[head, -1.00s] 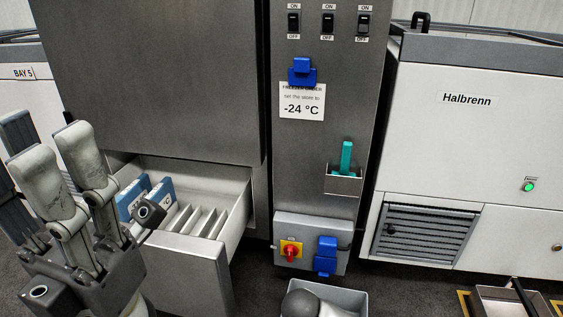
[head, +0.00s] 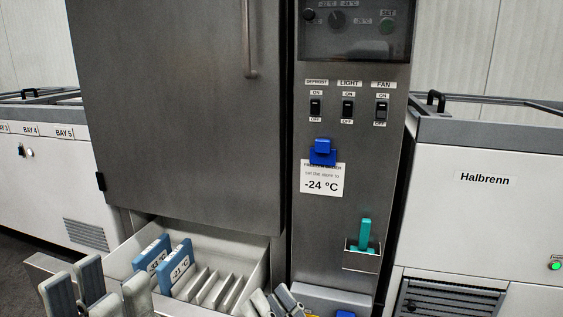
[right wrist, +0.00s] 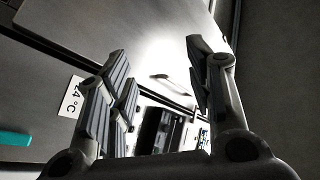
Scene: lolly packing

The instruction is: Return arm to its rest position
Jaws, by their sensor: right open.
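My left gripper (head: 106,290) shows at the bottom left of the head view, with its fingers pointing up, spread and with nothing seen between them. It is in front of the open drawer (head: 128,240). My right gripper (head: 275,301) shows only by its fingertips at the bottom middle, in front of the cabinet's lower part. In the right wrist view my right gripper (right wrist: 158,85) has its fingers wide apart and is empty. The palms and most of both arms are out of view.
The drawer holds blue plates (head: 180,265) marked with temperatures, in slots. The steel cabinet (head: 180,110) has switches (head: 348,108), a -24 °C card (head: 322,180) under a blue clip (head: 322,152), and a teal item (head: 364,235) in a holder. A white Halbrenn unit (head: 480,215) stands right.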

